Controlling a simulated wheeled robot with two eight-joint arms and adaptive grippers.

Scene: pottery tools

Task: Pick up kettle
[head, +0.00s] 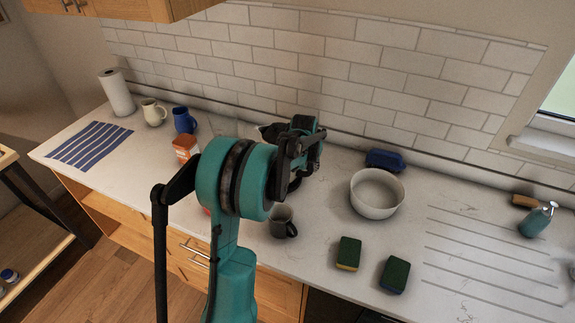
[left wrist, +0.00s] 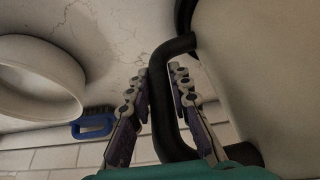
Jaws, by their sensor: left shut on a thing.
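The kettle (left wrist: 265,75) fills the right side of the left wrist view, with a pale body and a black handle (left wrist: 158,105). The two fingers of my left gripper (left wrist: 157,82) are on either side of the handle and shut on it. In the head view my left gripper (head: 304,147) is over the counter near the tiled wall, and it and my arm hide most of the kettle. I cannot tell whether the kettle's base touches the counter. My right gripper does not show.
A white bowl (head: 377,194) and a blue brush (head: 386,159) are right of the gripper. A dark mug (head: 283,222) and two sponges (head: 349,253) are nearer the front edge.

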